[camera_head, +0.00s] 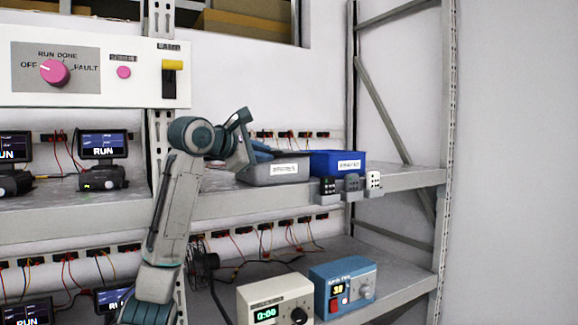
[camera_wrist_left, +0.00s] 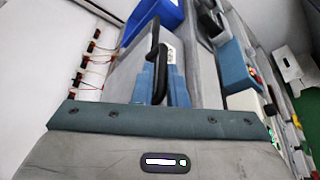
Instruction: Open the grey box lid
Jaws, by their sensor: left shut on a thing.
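The grey box (camera_head: 272,171) stands on the upper shelf, with a white label on its front. In the left wrist view its grey lid (camera_wrist_left: 122,72) lies beyond my fingers, with a black handle (camera_wrist_left: 163,70) on it. My left gripper (camera_head: 264,152) reaches over the box from the left. In the left wrist view its blue fingers (camera_wrist_left: 162,88) are shut on the black handle. My gripper hides part of the lid in the head view, so I cannot tell whether the lid is raised. My right gripper is not in view.
A blue bin (camera_head: 338,162) stands right of the grey box. Small socketed devices (camera_head: 350,186) hang at the shelf's front edge. Two instruments, cream (camera_head: 275,303) and blue (camera_head: 343,287), stand on the lower shelf. A control panel (camera_head: 90,75) is at upper left.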

